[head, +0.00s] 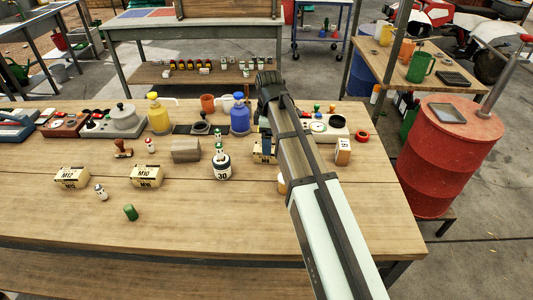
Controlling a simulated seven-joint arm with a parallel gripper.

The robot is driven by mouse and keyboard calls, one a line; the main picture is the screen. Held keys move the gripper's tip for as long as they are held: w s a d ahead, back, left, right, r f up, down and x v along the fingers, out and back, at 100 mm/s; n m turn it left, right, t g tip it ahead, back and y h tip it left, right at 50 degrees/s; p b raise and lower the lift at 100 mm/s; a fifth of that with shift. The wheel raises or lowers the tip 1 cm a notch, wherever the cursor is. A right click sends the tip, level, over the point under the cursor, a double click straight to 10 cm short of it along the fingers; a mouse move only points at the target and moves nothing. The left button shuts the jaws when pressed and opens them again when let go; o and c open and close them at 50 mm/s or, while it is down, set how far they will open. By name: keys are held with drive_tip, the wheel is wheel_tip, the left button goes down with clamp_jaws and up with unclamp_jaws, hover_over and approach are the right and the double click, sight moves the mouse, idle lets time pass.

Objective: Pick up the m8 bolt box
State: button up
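A cream and black bolt box (258,157) stands on the wooden workbench, right of the middle. My arm and gripper cover much of it, and its label is not readable, so I cannot tell whether it is the M8 box. My gripper (267,148) points down at this box, at or just above it. The arm hides part of the fingers, so I cannot tell whether they are open or touching the box. Two similar boxes stand to the left, one marked M12 (72,179) and one that appears marked M10 (146,177).
Near the gripper are a white jar marked 30 (222,168), a grey-brown block (186,151) and a small orange-white box (343,152). Blue (240,118) and yellow (158,115) bottles stand behind. The bench (190,230) is mostly clear in front. A red drum (432,160) stands right.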

drive_tip(key=shift+s+a+f, duration=0.1)
drive_tip(key=shift+a+f, duration=0.1)
drive_tip(key=shift+f, duration=1.1)
drive_tip(key=shift+a+f, duration=0.15)
drive_tip(key=shift+f, duration=1.15)
drive_tip(key=shift+c, duration=0.3)
drive_tip(key=c, duration=1.2)
